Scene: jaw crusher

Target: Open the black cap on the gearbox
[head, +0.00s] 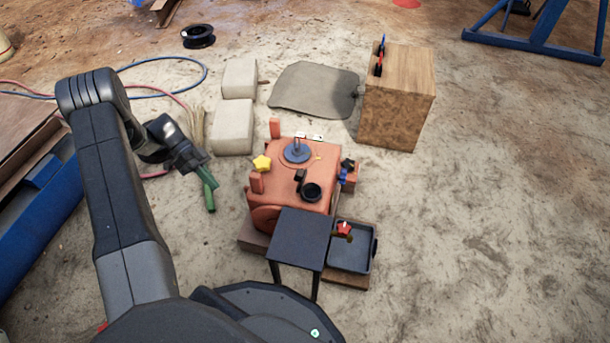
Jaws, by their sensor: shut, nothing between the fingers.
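The orange-red gearbox (284,172) sits on the ground right of my gripper. A round black part, which looks like the black cap (311,192), is on the front right of its top. A small black piece (300,175) stands just behind it. I cannot tell whether the cap is open or closed. A yellow knob (262,163) is at the left and a round dark plate (297,152) at the back of the top. My gripper (199,164) is shut and empty, left of the gearbox and apart from it. Its fingers are small and hard to make out.
A small black table (302,228) and a black tray (349,257) with a red-topped item stand in front of the gearbox. Pale blocks (232,127) and a grey mat (313,88) lie behind. A wooden crate (408,105) stands back right. The ground at right is clear.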

